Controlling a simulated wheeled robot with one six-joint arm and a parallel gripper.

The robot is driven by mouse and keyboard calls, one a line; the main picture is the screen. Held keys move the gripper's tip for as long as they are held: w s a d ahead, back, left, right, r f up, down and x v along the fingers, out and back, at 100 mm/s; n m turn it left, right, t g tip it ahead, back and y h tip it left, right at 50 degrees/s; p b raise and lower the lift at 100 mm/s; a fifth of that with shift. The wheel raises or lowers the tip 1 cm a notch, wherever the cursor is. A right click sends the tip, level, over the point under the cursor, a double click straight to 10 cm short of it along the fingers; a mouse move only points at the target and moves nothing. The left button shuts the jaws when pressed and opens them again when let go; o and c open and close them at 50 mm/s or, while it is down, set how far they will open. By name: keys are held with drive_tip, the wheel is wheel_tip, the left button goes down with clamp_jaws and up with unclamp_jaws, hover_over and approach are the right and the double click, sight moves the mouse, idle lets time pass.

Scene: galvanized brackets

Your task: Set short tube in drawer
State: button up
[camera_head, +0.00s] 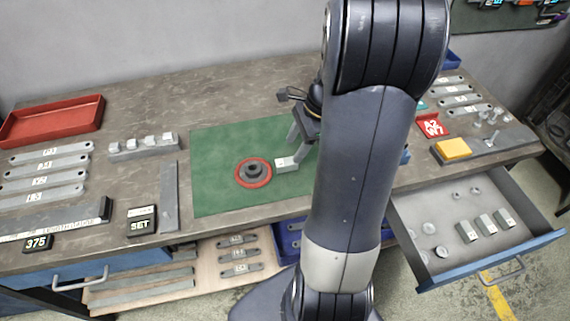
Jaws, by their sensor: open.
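A small light-grey block, seemingly the short tube (286,165), lies on the green mat (215,150) just right of a red ring. My gripper (299,151) is right above and beside this block, with its jaws open. Part of the gripper is hidden behind my arm, so I cannot tell whether the block is between the fingers. The drawer (520,237) at the right is pulled open. It holds three similar short grey pieces (485,224) in a row and several small round parts at its left and back.
A red tray (50,122), flat brackets and a SET block (142,220) are on the left. A yellow block (453,148) stands near the bench edge above the drawer. My arm crosses the middle.

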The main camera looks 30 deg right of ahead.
sight(287, 161)
drive_tip(key=shift+d+x, duration=0.1)
drive_tip(key=shift+x, duration=1.4)
drive_tip(key=shift+d+x, duration=0.15)
drive_tip(key=shift+x, duration=1.35)
drive_tip(key=shift+w+f, duration=0.1)
drive_tip(key=shift+c, duration=0.4)
clamp_jaws()
